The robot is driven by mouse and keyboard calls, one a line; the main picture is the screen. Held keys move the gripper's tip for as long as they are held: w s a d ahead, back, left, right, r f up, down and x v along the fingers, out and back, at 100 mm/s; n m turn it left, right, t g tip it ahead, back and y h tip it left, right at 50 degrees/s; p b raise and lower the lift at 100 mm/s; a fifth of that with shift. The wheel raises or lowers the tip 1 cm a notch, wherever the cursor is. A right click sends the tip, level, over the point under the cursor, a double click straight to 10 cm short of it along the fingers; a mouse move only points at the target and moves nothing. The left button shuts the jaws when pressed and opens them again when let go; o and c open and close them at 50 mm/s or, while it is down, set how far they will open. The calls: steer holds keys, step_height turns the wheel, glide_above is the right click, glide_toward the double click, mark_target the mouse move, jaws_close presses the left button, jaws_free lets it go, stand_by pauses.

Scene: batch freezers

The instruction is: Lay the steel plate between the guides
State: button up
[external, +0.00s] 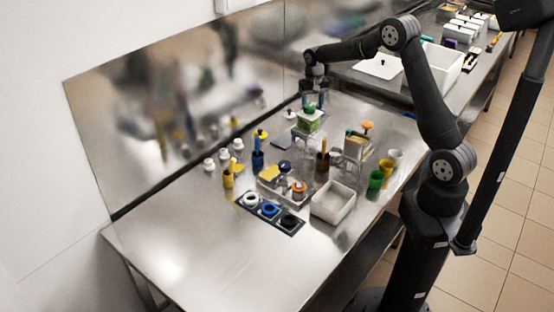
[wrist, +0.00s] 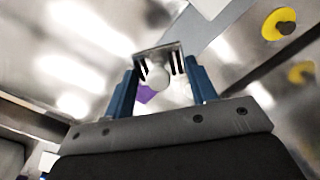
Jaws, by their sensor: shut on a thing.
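My gripper (external: 314,99) is over the back part of the steel table, close to the green-knobbed block (external: 308,121) in the external view. In the wrist view its two blue fingers (wrist: 162,82) stand apart, shut on a thin, shiny metal piece that spans between their tips; this looks like the steel plate (wrist: 158,49). Dark stripes and a pale round shape show at the piece, perhaps reflections. In the external view the plate is too small to make out. I cannot pick out the guides in either view.
Several cups, bottles and knobbed blocks crowd the middle of the table. A white bin (external: 333,203) and a black tray with rings (external: 291,225) stand nearer the front. The table's front left (external: 215,255) is clear. A mirror-like steel panel (external: 180,95) borders the table.

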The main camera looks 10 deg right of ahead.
steer(key=s+a+r, duration=0.2)
steer(key=s+a, duration=0.3)
steer(key=a, duration=0.4)
steer(key=n, duration=0.7)
glide_above(271, 172)
steer(key=shift+f, duration=0.75)
steer(key=shift+w+a+f, duration=0.1)
steer(key=shift+f, duration=2.6)
steer(key=shift+f, duration=0.45)
steer(key=o, duration=1.6)
